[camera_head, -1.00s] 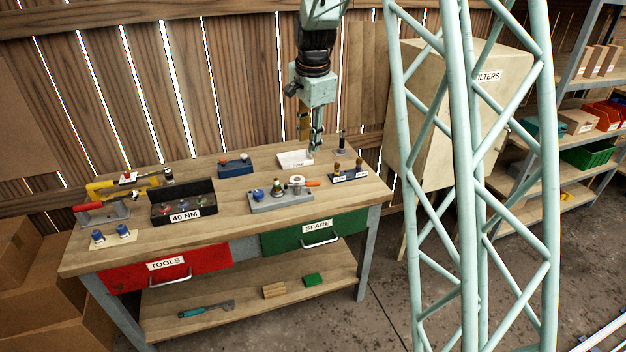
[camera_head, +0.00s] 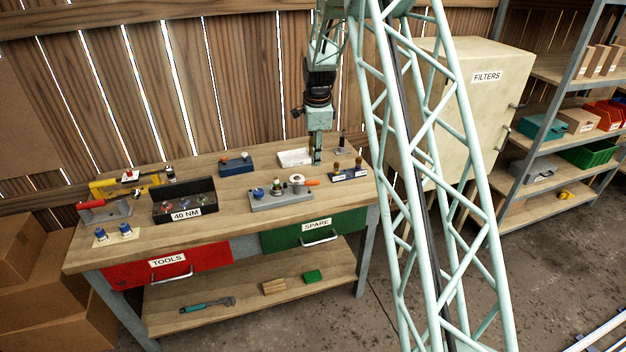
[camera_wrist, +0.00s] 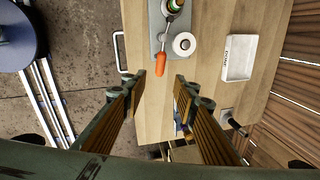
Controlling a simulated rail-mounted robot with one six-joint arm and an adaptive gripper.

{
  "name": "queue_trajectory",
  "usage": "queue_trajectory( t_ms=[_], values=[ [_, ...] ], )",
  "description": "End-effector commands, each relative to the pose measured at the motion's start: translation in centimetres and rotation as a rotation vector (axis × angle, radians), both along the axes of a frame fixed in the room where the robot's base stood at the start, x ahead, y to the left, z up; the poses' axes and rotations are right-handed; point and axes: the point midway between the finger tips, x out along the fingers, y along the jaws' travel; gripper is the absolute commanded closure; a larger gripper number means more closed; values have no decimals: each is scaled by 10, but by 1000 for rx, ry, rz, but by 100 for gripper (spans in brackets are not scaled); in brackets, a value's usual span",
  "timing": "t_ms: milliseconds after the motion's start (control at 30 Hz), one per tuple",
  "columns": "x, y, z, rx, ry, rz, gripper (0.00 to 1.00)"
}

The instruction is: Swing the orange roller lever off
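The orange lever (camera_head: 312,183) sticks out from the right end of a grey block (camera_head: 282,198) on the workbench. In the wrist view the orange lever (camera_wrist: 161,64) points down from the grey block (camera_wrist: 157,30), beside a white round roller (camera_wrist: 184,44). My gripper (camera_head: 317,160) hangs above the back right of the bench, behind the lever in the head view. In the wrist view my gripper (camera_wrist: 160,78) is open, with its fingers apart and nothing between them. The lever's tip shows between and just beyond the fingertips; I cannot tell the height gap.
A white tray (camera_wrist: 239,58) lies to the right in the wrist view. A small block with wooden-topped pegs (camera_head: 347,173) and a dark upright post (camera_head: 342,146) stand near the right bench end. A black 40 NM box (camera_head: 184,199) sits left. A green drawer (camera_head: 342,231) is below.

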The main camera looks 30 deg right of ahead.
Motion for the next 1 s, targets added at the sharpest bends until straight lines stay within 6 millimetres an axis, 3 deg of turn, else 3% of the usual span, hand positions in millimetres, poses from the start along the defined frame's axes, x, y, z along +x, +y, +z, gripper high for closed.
queue_trajectory(
  t_ms=[567, 1000],
  values=[
    [1, -1, -4, 1, 0, -4, 73],
    [8, -3, -38, 1, 0, -3, 73]
  ],
)
